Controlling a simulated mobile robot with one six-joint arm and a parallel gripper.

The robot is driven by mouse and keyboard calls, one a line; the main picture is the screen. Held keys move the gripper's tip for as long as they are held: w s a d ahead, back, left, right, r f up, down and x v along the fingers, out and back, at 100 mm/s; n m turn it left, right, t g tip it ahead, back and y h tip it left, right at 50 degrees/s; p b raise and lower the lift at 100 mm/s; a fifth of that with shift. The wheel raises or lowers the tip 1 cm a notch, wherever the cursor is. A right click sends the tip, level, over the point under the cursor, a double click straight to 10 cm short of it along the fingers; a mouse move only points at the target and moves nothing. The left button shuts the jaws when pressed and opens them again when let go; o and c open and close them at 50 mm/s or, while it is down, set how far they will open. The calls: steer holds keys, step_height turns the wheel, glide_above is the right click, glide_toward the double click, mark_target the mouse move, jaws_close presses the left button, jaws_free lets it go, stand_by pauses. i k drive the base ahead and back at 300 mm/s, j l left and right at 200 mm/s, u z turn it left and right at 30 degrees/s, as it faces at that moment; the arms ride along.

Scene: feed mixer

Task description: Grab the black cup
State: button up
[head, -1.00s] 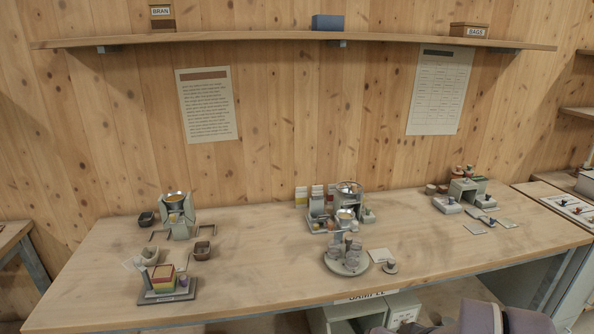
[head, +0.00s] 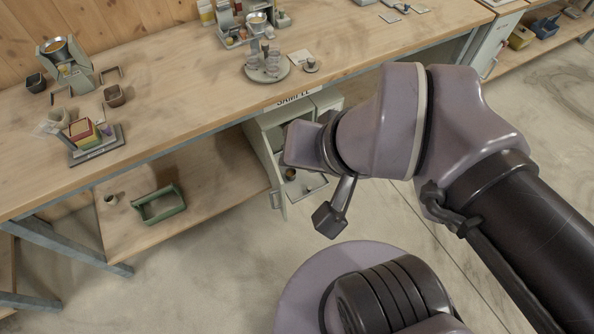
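A small dark cup (head: 291,174) stands inside the open cabinet under the bench, in the head view. It is small and partly shaded, so I cannot be sure it is the black cup. Two dark square cups stand on the bench at the left, one at the far left (head: 36,82) and one nearer the middle (head: 114,96). My gripper (head: 302,148) is in front of the cabinet and overlaps its opening in the picture. Its fingers cannot be made out, and I see nothing held.
The grey cabinet (head: 262,150) has an open front. A green open tray (head: 158,205) and a small cup (head: 110,198) sit on the lower shelf. The bench (head: 180,75) carries a round tray (head: 266,72) with jars. The floor at the lower left is clear.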

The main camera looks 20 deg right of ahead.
mark_target(291, 173)
steer(key=i+z, duration=0.25)
steer(key=i, duration=0.6)
steer(key=j, duration=0.1)
